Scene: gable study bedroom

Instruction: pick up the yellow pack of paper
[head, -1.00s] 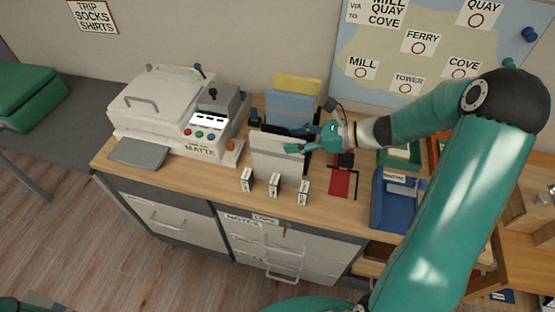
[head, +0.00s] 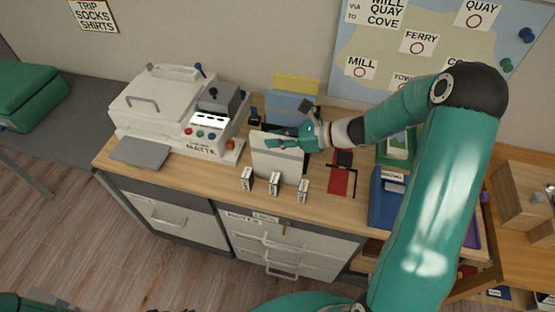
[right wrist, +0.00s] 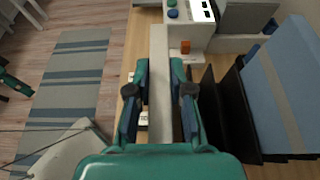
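The yellow pack of paper (head: 297,84) stands at the back of a row of upright packs on the desk. Only its upper part shows above a blue pack (head: 289,106) in front of it. My right gripper (head: 283,143) is at the top edge of a pale grey-white pack at the front of the row, well in front of the yellow one. In the right wrist view its fingers (right wrist: 160,75) lie on both sides of that pale pack (right wrist: 160,110); whether they press on it is unclear. A teal and dark part at the wrist view's left edge may be my left gripper.
A white press (head: 171,106) stands left of the packs. Several small white boxes (head: 274,184) stand along the desk's front. Dark dividers (right wrist: 250,105) stand between the pale and blue packs. A blue tray (head: 384,200) lies at the right.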

